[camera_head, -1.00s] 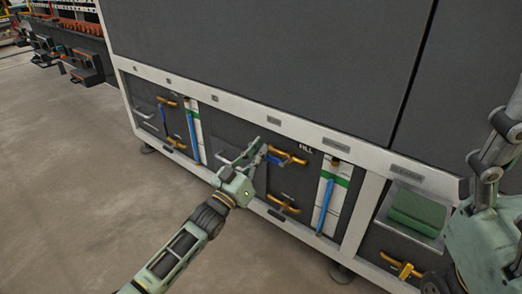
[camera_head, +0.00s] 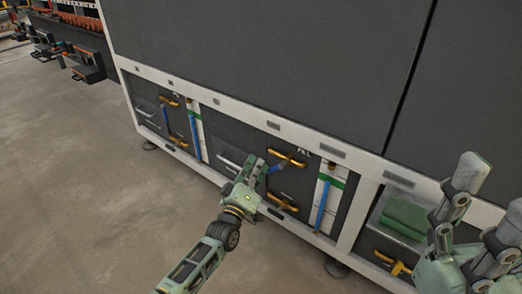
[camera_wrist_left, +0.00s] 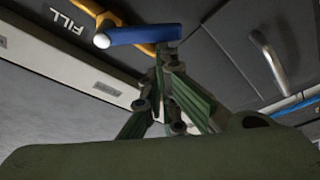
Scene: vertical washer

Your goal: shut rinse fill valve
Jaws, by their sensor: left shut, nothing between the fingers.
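The fill valve has a blue lever (camera_head: 275,168) on a brass pipe (camera_head: 287,158), beside a FILL label (camera_head: 304,150) low on the machine front. In the left wrist view the blue lever (camera_wrist_left: 145,35) lies across the brass pipe (camera_wrist_left: 105,18), its pale tip at left. My left gripper (camera_head: 262,168) is shut and empty, its fingertips (camera_wrist_left: 166,55) close to the lever; I cannot tell whether they touch it. My right gripper (camera_head: 488,205) is at the lower right, away from the valve and partly cut off by the frame. Which bay is the rinse one is unreadable.
A similar bay with brass pipes (camera_head: 169,101) is further left. A green block (camera_head: 404,215) sits in the bay at right. The floor (camera_head: 80,190) in front is clear.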

